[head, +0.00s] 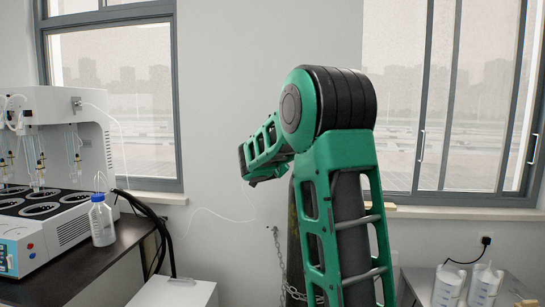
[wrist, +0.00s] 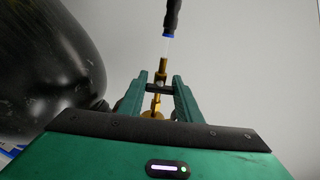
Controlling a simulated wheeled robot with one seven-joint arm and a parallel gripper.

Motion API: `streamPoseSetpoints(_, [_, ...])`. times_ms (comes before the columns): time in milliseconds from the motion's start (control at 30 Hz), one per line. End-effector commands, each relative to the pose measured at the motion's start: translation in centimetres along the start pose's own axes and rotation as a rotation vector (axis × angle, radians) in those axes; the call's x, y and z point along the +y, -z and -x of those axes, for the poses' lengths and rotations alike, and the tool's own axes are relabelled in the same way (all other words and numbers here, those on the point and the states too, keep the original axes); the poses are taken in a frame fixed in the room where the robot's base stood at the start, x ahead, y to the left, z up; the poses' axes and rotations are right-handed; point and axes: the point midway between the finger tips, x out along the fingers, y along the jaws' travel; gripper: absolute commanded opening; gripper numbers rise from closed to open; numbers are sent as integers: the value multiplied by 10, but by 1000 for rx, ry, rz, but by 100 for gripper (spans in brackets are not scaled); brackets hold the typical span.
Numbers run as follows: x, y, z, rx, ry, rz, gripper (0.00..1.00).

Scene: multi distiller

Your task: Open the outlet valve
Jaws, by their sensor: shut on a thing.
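In the wrist view, my gripper (wrist: 160,87) has its two green fingers on either side of a brass outlet valve (wrist: 163,69) and is shut on it, with a small dark piece spanning between the fingertips. More brass shows between the fingers, lower down. Above the valve, a clear piece with a blue ring (wrist: 168,37) leads up to a black hose end. I cannot tell the valve's turn position. In the head view, my green arm hides the gripper and the valve.
A large dark rounded cylinder (wrist: 45,60) stands close at the left in the wrist view. A chain (head: 281,262) hangs beside my arm. White bottles (head: 449,287) stand at the right.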

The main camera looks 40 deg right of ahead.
Motion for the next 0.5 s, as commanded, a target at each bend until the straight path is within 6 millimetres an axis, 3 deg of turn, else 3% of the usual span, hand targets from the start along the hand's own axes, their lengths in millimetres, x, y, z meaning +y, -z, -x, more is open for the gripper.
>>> streamPoseSetpoints(500, [-1, -1, 0, -2, 1, 291, 9])
